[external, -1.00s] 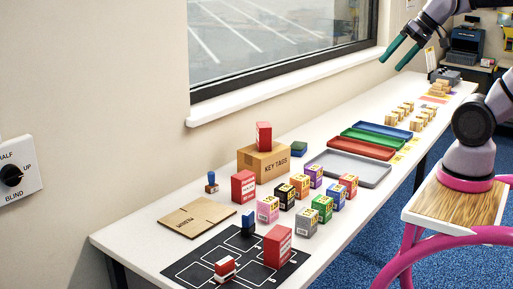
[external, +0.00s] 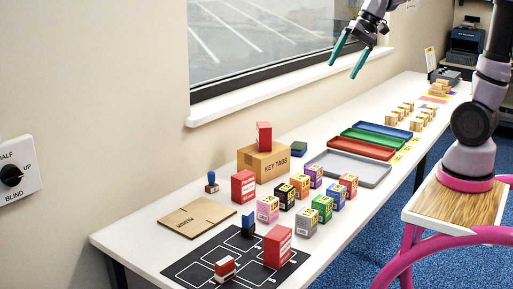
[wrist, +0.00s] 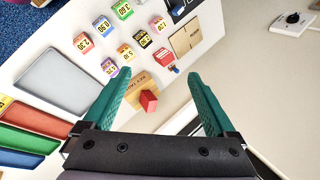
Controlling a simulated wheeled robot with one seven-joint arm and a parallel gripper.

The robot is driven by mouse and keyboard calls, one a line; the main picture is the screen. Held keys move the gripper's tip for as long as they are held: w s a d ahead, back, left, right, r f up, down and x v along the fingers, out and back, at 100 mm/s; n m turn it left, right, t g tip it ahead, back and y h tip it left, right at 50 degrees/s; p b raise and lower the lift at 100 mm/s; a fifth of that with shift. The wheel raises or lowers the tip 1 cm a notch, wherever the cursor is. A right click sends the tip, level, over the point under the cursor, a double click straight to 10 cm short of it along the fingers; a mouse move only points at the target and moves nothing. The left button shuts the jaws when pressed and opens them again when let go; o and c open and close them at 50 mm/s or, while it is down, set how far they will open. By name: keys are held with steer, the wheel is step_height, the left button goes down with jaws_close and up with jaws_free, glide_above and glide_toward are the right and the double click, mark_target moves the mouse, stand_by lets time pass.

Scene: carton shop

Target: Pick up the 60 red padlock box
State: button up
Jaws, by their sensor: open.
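Three upright red boxes with pale label panels stand on the table; their print is too small to read, so I cannot tell which is the 60 padlock box. My gripper (external: 347,58) is open and empty, high above the table near the window.
Several small coloured cubes (external: 307,222) stand right of the carton. Grey (external: 372,173), red, green and blue trays lie farther back. A flat brown carton (external: 196,217), a hand stamp (external: 211,183) and a smaller red-and-white item (external: 225,269) are toward the front. The window sill (external: 290,87) runs behind.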

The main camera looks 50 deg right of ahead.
steer(key=w+a+f+m+g+y, duration=0.2)
steer(key=w+a+f+m+y, duration=0.15)
steer(key=w+f, duration=0.65)
steer(key=m+y, duration=0.5)
steer(key=m, duration=0.3)
glide_above(246, 173)
steer(key=d, duration=0.3)
step_height(246, 173, down, 19)
steer(key=f, duration=0.6)
steer(key=shift+s+d+f, duration=0.1)
steer(key=shift+d+f, duration=0.05)
steer(key=shift+d, duration=0.05)
steer(key=x, duration=0.5)
steer(key=shift+s+f, duration=0.1)
steer(key=shift+f, duration=0.2)
steer(key=shift+a+y, duration=0.1)
steer(key=shift+y, duration=0.15)
jaws_close()
